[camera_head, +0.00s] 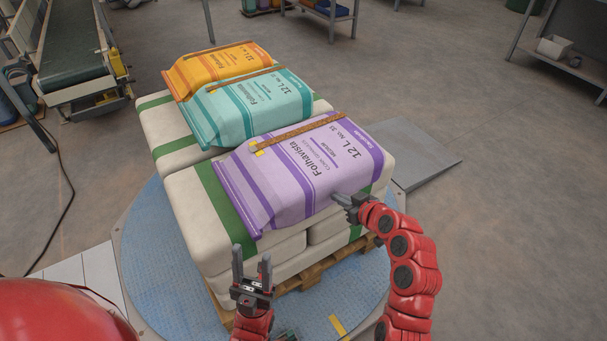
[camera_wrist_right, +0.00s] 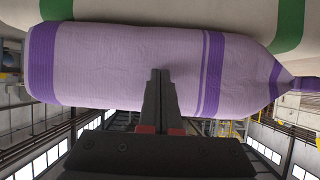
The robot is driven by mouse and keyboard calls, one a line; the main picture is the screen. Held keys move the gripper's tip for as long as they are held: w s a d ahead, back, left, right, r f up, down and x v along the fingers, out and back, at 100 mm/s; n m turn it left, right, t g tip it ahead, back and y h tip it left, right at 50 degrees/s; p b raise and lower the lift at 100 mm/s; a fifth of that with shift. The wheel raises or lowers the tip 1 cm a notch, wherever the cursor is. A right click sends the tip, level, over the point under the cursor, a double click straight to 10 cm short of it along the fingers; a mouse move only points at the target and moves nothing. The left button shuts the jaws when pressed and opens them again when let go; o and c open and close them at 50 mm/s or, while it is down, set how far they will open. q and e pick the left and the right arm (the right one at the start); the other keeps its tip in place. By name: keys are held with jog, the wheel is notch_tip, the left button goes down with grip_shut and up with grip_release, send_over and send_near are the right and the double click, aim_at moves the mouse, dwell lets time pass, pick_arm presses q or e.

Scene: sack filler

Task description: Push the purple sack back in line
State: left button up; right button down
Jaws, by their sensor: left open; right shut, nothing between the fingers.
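The purple sack (camera_head: 305,165) lies on top of a stack of cream sacks with green bands (camera_head: 193,205). It sits closer to me than the teal sack (camera_head: 250,105) and the orange sack (camera_head: 215,68), and is offset to the right of them. My right gripper (camera_head: 343,200) is shut and empty, with its fingertips at the near side of the purple sack. In the right wrist view the shut fingers (camera_wrist_right: 158,95) overlap the purple sack's side (camera_wrist_right: 125,65); they appear to touch it. My left gripper (camera_head: 251,266) is open and empty, in front of the stack's near side.
The stack rests on a wooden pallet (camera_head: 318,271) on a round blue plate (camera_head: 155,255). A grey ramp (camera_head: 425,160) lies to the right. A conveyor (camera_head: 72,50) stands at the back left, and a cable runs along the left floor.

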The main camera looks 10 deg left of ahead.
aim_at(333, 185)
jog(key=shift+w+a+b, duration=1.15)
jog(key=shift+w+a, duration=2.05)
jog(key=shift+a, duration=0.05)
dwell(1.3)
jog(key=shift+d, duration=0.1)
jog(key=shift+v, duration=1.6)
jog(key=shift+f+v, duration=0.15)
jog(key=shift+v, duration=0.95)
jog(key=shift+f+v, duration=0.2)
jog(key=shift+v, duration=0.85)
jog(key=shift+s+d, duration=0.1)
jog(key=shift+d, duration=0.1)
